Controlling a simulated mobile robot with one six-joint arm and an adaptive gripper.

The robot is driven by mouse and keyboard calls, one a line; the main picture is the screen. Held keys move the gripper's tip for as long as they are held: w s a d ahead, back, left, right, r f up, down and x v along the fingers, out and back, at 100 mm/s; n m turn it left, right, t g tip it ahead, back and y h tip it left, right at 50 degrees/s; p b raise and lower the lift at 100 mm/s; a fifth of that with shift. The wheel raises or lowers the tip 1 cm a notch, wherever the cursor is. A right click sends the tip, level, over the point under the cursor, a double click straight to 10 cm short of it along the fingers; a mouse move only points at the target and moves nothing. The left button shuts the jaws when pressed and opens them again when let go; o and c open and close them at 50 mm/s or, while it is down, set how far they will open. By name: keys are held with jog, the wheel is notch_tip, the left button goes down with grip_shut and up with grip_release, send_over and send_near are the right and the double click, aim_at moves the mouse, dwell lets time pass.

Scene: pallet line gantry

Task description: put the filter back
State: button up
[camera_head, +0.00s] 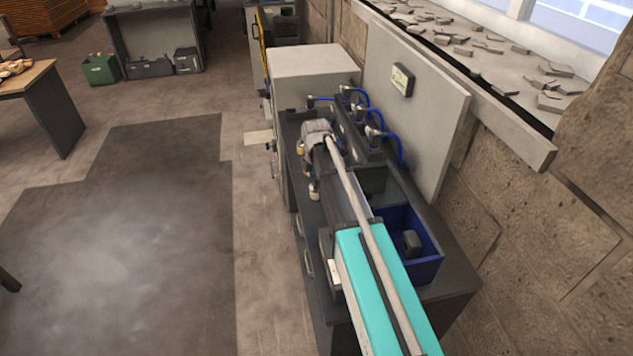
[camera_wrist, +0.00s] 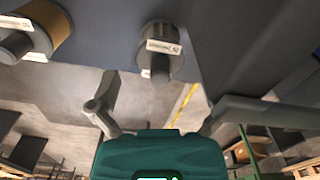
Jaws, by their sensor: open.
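The wrist view shows two labelled cylinders that may be filter units. A grey cylinder (camera_wrist: 162,48) with a white label is at the top middle, and a tan cylinder (camera_wrist: 48,22) with a grey end is at the top left. I cannot tell which is the task's filter. My gripper (camera_wrist: 160,98) is open, with its two fingers spread apart and nothing visible between them. The grey cylinder appears beyond the gap between the fingers. In the head view my arm hides part of the bench, and small tan-ended parts (camera_head: 313,191) show along the bench's left side.
A dark bench (camera_head: 455,283) stands along the wall. A blue bin (camera_head: 430,269) on it holds a dark grey block (camera_head: 412,242). Fittings with blue hoses (camera_head: 359,97) line the back. A pale cabinet (camera_head: 312,62) stands beyond. Floor to the left is open.

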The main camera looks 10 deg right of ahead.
aim_at(316, 182)
notch_tip(316, 182, up, 10)
jog(key=p, duration=0.9)
jog(key=shift+r+p, duration=0.15)
jog(key=shift+p, duration=0.25)
jog(key=shift+s, duration=0.15)
jog(key=shift+s+d+m, duration=0.1)
jog(key=shift+s+m, duration=10.4)
jog(key=shift+s, duration=0.45)
